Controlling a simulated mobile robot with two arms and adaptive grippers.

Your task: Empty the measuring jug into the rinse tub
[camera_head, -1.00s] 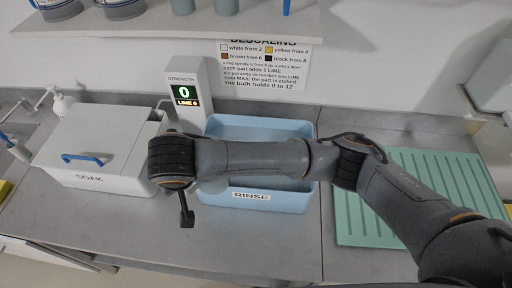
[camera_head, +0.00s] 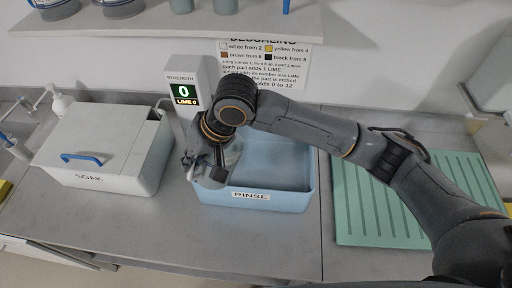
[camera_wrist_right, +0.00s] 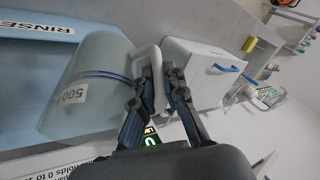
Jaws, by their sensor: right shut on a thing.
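The measuring jug (camera_wrist_right: 88,85) is a translucent grey vessel with a "500" label and blue lines. It is at the left of the right wrist view. My right gripper (camera_wrist_right: 163,75) is shut on its pale handle (camera_wrist_right: 150,62). In the head view my right gripper (camera_head: 213,165) is over the left part of the light blue rinse tub (camera_head: 300,195), and the arm and gripper hide most of the jug. I cannot tell the jug's exact tilt or what is in it. The tub's visible floor looks empty. My left gripper is not in view.
A white lidded soak box (camera_head: 125,170) with a blue handle stands left of the tub. The strength display (camera_head: 185,95) behind reads 0 and "LIME 0". A green ribbed mat (camera_head: 365,215) lies to the right. The counter front is clear.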

